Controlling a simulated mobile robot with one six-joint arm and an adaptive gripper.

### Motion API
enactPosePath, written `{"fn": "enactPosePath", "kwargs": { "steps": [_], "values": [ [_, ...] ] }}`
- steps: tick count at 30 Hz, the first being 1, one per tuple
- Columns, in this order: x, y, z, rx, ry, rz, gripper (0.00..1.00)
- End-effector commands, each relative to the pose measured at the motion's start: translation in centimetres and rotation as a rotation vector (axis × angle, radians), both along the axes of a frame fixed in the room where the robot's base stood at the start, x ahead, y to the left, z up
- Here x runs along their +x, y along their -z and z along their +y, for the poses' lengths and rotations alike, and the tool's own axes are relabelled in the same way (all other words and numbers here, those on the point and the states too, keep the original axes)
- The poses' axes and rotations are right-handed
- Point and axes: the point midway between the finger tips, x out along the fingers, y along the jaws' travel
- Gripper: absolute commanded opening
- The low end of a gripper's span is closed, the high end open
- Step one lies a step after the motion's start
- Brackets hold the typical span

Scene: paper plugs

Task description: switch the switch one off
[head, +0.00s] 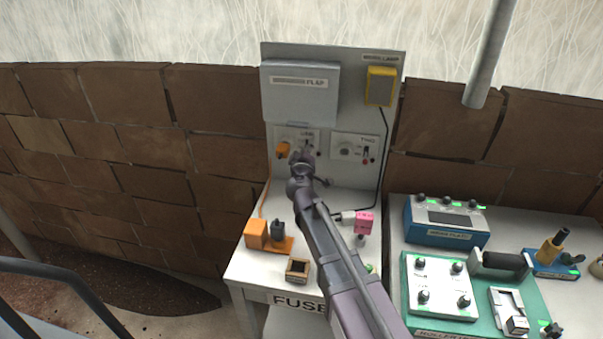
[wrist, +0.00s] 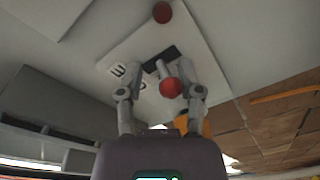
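The panel labelled one (head: 312,134) is on the upright grey board, left of the panel labelled two (head: 343,138). My gripper (head: 300,156) is in front of panel one and hides much of it, including its switch. In the wrist view my gripper (wrist: 155,72) is open, with its fingers apart. A pale lever with a red ball tip (wrist: 171,88), rising from a dark slot (wrist: 162,60) on a white plate, shows between the fingers. I cannot tell whether either finger touches it.
An orange plug (head: 283,150) is on panel one, close left of my gripper. A grey flap box (head: 300,105) is above. Orange blocks (head: 256,233), a small open box (head: 297,269) and a pink piece (head: 364,223) are on the table below.

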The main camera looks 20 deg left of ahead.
Motion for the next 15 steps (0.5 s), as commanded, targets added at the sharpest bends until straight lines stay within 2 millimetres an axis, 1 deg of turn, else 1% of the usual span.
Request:
{"fn": "enactPosePath", "kwargs": {
  "steps": [1, 3, 15],
  "values": [
    [0.0, -0.3, 0.0, 0.002, -0.002, 0.010, 0.47],
    [-1.2, 0.0, -0.2, -0.001, -0.003, 0.010, 0.47],
    [-6.6, 0.0, -1.0, 0.000, -0.003, 0.009, 0.47]
  ]
}}
